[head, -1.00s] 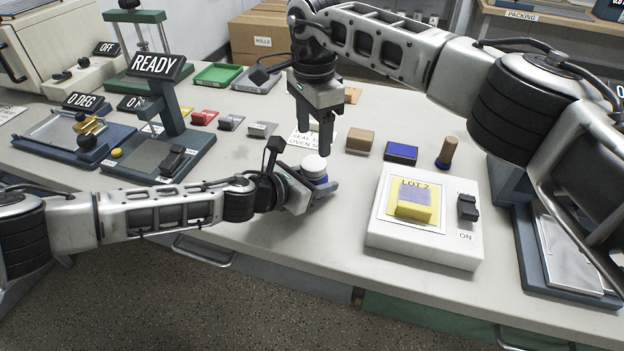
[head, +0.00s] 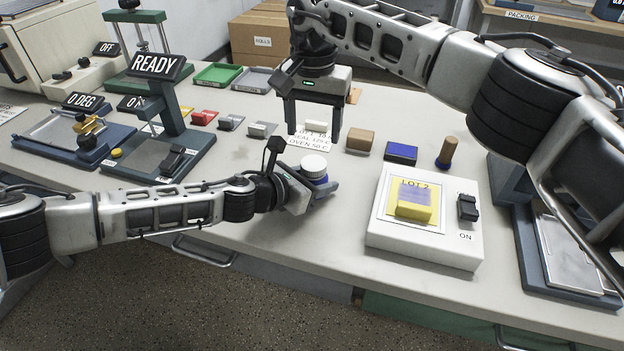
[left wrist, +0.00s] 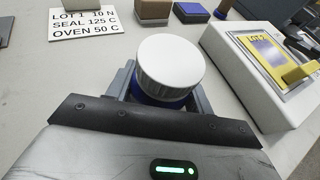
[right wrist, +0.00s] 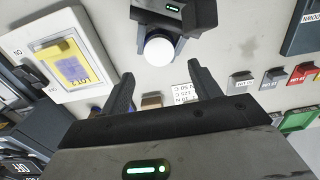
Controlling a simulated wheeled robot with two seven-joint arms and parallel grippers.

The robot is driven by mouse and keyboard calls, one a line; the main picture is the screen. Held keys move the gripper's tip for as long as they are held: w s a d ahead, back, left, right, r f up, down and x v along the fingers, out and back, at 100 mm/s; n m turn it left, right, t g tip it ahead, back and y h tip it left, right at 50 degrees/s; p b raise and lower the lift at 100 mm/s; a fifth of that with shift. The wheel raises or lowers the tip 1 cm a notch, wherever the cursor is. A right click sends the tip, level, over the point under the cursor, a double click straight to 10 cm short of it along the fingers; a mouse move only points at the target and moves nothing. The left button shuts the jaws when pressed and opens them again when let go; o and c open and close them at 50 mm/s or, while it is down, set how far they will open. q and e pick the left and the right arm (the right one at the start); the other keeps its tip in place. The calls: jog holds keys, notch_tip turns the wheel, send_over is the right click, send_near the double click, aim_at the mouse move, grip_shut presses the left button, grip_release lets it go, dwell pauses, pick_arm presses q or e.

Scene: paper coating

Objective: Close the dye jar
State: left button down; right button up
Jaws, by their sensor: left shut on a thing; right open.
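The dye jar has a blue body (head: 318,181) and a white ribbed lid (head: 314,164). The lid sits on top of the jar, looking level in the left wrist view (left wrist: 168,65); I cannot tell whether it is screwed tight. My left gripper (head: 322,190) is shut around the blue body and holds the jar upright at the table. My right gripper (head: 316,138) is open and empty, above and behind the jar, apart from the lid. In the right wrist view the lid (right wrist: 159,50) shows beyond the spread fingers.
A white printed card (head: 312,141), a brown block (head: 360,139), a blue pad (head: 401,151) and a wooden-handled stamp (head: 447,152) lie behind and right. A white LOT 2 device (head: 425,250) stands to the right. A READY press (head: 160,150) stands left. The front table strip is clear.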

aim_at(314, 163)
notch_tip(314, 163, down, 7)
jog(key=shift+f, duration=0.15)
dwell(0.4)
jog(key=c, duration=1)
jog(key=m, duration=0.9)
jog(key=shift+m, duration=0.3)
jog(key=m, duration=1)
